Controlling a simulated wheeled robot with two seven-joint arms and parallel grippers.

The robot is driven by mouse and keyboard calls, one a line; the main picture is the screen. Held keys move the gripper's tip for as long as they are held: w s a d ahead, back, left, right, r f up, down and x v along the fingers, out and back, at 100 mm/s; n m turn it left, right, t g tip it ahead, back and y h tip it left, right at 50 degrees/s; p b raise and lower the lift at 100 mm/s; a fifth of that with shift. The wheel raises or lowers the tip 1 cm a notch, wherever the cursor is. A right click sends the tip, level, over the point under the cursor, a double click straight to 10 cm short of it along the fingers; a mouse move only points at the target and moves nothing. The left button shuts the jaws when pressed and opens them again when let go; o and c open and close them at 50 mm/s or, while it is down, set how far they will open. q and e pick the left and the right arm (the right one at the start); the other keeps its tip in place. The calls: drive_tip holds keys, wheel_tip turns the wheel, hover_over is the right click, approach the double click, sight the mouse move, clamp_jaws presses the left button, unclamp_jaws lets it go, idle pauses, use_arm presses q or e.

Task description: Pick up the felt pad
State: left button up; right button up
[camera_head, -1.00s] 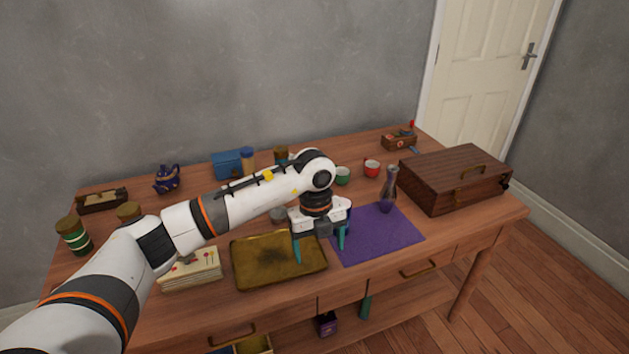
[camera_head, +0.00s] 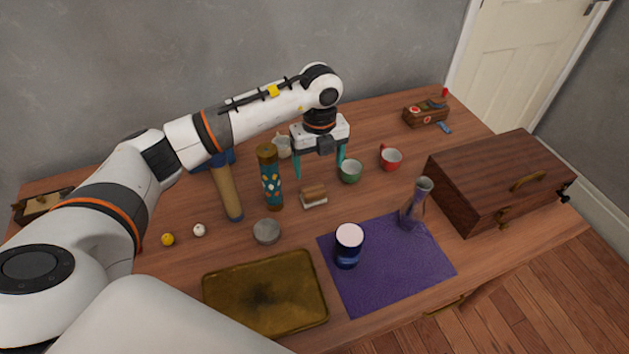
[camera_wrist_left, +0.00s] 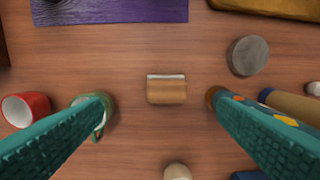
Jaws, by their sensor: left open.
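A small block with a tan wooden back and a pale layer along one side, which looks like the felt pad (camera_head: 314,196), lies on the table behind the purple cloth. In the left wrist view the felt pad (camera_wrist_left: 167,90) sits centred between the fingers. My left gripper (camera_head: 319,169) is open and empty, its teal fingers pointing down above the table near the pad. In the left wrist view the left gripper (camera_wrist_left: 160,95) has a finger to each side of the pad, apart from it. My right gripper is not in view.
A green cup (camera_head: 350,171) and a patterned cylinder (camera_head: 271,180) stand close to the left gripper's fingers. A grey round tin (camera_head: 267,232), a dark blue jar (camera_head: 348,247), a vase (camera_head: 416,205) and a brass tray (camera_head: 218,293) are nearer. A red cup (camera_head: 390,157) stands right.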

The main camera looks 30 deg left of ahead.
use_arm(q)
hover_over(314, 189)
drive_tip(key=d, duration=0.1)
wheel_tip(314, 189, down, 4)
drive_tip(key=shift+s+d+f, duration=0.1)
drive_tip(key=shift+f, duration=0.05)
drive_tip(key=shift+f+p, duration=0.3)
drive_tip(key=shift+f, duration=0.3)
drive_tip(key=f, duration=0.2)
drive_tip(key=a+f, duration=0.1)
drive_tip(key=f, duration=0.1)
drive_tip(key=shift+f+p, duration=0.2)
drive_tip(key=shift+p, duration=0.2)
drive_tip(key=shift+f, duration=0.35)
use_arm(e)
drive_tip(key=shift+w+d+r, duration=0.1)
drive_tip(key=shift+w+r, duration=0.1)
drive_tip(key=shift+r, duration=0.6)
use_arm(q)
drive_tip(key=shift+c, duration=0.2)
drive_tip(key=c, duration=1)
drive_tip(key=shift+c, duration=0.2)
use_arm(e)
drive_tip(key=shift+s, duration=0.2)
use_arm(q)
drive_tip(key=shift+r, duration=0.1)
